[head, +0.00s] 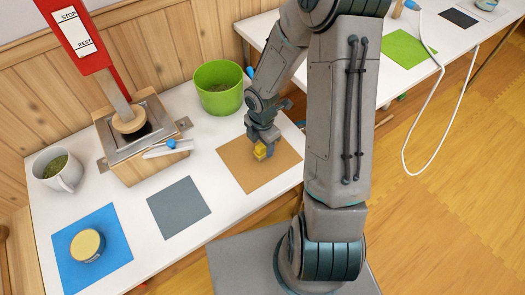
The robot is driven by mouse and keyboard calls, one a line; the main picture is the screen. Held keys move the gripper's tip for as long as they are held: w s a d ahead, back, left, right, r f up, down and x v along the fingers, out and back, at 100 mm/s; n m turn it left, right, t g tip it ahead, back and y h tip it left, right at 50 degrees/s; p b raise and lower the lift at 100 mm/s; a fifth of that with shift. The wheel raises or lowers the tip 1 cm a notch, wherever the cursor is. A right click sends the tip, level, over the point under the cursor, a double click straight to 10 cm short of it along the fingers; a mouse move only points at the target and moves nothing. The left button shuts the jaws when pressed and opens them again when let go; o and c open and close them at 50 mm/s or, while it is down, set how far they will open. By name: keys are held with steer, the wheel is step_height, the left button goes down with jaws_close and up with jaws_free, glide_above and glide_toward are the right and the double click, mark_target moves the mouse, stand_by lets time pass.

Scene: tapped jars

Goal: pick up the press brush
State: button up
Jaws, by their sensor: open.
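I cannot pick out the press brush with certainty. A pale, flat-sided piece with a blue knob (167,148) lies against the front of the wooden press box (140,165). My gripper (261,146) points down, open, low over the brown mat (233,166) to the right of the press. A small yellow patch (260,151) shows at its fingers; I cannot tell whether it is part of the gripper or a separate thing.
A red lever (82,32) marked STOP and REST stands over the press. A green pot (218,88), a white mug (58,170), a grey mat (178,208) and a yellow-lidded jar (87,245) on a blue mat (112,226) share the white table. Another table (375,45) stands back right.

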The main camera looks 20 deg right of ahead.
mark_target(262, 149)
step_height(262, 149, down, 3)
steer(key=shift+f+b, duration=0.1)
steer(key=shift+b, duration=0.25)
steer(key=c, duration=1.1)
steer(key=shift+r, duration=0.2)
steer(key=shift+d+r+p, duration=0.1)
steer(key=shift+r+p, duration=0.25)
steer(key=shift+r, duration=0.25)
step_height(262, 149, up, 3)
steer(key=shift+w+r+p, duration=0.1)
steer(key=shift+r+p, duration=0.05)
steer(key=shift+p, duration=0.55)
steer(key=shift+s+d+r+p, duration=0.7)
steer(key=shift+s+d+r, duration=0.35)
steer(key=shift+s+d, duration=0.35)
steer(key=shift+s+d+r+p, duration=0.75)
steer(key=shift+s+d+r, duration=0.3)
steer(key=shift+s+d, duration=0.35)
steer(key=shift+s+d+r+p, duration=0.7)
steer(key=shift+s+d+r, duration=0.35)
steer(key=shift+s+d, duration=0.3)
